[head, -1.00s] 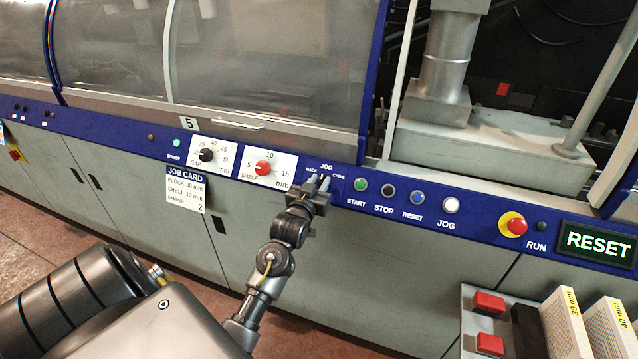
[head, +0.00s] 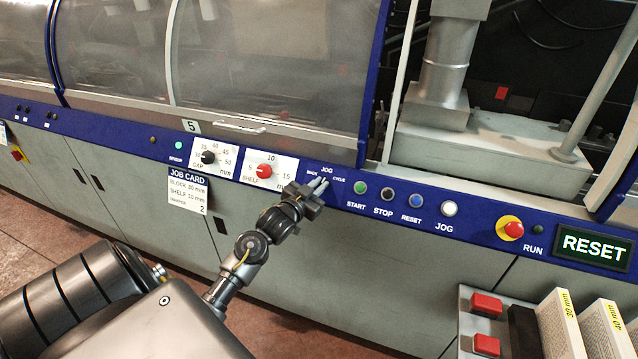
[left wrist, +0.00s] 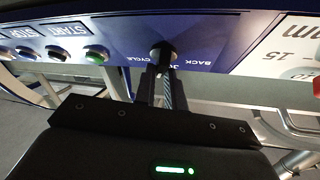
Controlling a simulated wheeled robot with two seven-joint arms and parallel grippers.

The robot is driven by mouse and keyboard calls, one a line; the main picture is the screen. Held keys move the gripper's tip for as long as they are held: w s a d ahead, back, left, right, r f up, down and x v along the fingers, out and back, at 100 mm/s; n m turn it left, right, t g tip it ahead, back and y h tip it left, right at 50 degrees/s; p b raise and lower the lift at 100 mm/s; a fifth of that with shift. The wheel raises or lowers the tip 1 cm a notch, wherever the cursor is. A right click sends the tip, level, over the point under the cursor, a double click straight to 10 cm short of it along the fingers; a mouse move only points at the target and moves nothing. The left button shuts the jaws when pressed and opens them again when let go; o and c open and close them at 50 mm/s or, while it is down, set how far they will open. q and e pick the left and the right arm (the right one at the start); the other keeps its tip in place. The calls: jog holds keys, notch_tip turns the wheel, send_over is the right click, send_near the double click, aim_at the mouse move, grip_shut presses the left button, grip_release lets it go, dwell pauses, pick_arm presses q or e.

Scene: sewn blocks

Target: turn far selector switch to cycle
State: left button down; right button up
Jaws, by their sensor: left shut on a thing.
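The black selector switch (left wrist: 163,51) is on the blue panel, between the labels BACK, JOG and CYCLE. Which label the knob points to cannot be made out for certain. My right gripper is not in view.
The red SHELF dial (head: 264,171) is left of the switch, with the black GAP dial (head: 208,157) beyond. The green START button (head: 360,188) is just right of it, followed by other buttons and a red mushroom button (head: 513,230). A job card (head: 188,192) hangs below the panel.

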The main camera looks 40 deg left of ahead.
pick_arm(q)
jog(key=m+h, duration=0.1)
jog(key=m, duration=0.1)
jog(key=m+h+p, duration=0.1)
jog(key=m+h, duration=0.1)
jog(key=shift+a+r+m+g, duration=0.15)
jog(key=shift+a+m+g, duration=0.05)
jog(key=shift+m+g, duration=0.1)
jog(key=shift+m+g+h+p, duration=0.5)
jog(key=shift+m+h, duration=0.5)
jog(key=shift+m, duration=0.5)
jog(key=c, duration=1.5)
grip_release()
jog(key=shift+o, duration=0.2)
jog(key=b+v, duration=0.2)
jog(key=v, duration=0.8)
jog(key=shift+s+b, duration=0.3)
jog(key=shift+s, duration=0.05)
